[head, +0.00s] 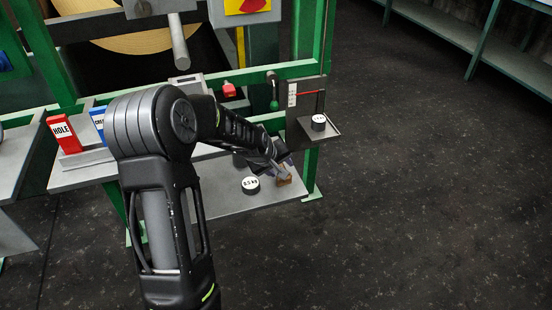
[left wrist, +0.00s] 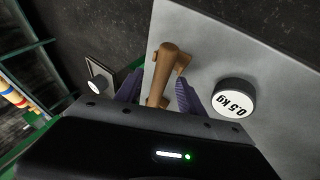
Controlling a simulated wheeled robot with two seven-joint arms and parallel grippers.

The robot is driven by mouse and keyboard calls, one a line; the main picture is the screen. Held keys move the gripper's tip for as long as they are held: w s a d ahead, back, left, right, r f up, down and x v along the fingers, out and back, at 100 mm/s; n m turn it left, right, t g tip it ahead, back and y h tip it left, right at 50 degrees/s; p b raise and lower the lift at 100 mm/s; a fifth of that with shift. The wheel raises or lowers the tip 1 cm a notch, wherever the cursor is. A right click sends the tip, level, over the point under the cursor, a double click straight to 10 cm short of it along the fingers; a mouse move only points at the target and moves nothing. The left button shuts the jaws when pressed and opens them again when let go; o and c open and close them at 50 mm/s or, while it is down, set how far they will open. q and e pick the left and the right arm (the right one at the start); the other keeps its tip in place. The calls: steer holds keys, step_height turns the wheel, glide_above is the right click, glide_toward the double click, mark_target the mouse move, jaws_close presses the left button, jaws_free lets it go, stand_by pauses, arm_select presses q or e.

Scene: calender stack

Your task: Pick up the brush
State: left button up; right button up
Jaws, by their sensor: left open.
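The brush (left wrist: 163,80) shows in the left wrist view as a brown wooden piece with a handle and a crosswise end, over the grey shelf. In the head view it is a small brown shape (head: 285,181) near the shelf's right end, partly hidden by my gripper. My left gripper (head: 280,167) is open right at the brush. In the left wrist view the handle lies between the two purple-grey fingers (left wrist: 158,93), with a gap visible on the right side. Whether a finger touches it on the left, I cannot tell. My right gripper is not in view.
A black 0.5 kg weight (head: 250,185) stands on the grey shelf (head: 222,203), close beside the brush. Another weight (head: 318,122) sits on a small scale plate (head: 330,135) above right. Red (head: 62,134) and blue (head: 98,122) holders stand left. Open dark floor lies to the right.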

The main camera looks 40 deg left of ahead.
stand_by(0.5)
arm_select(q)
jaws_close()
stand_by(0.4)
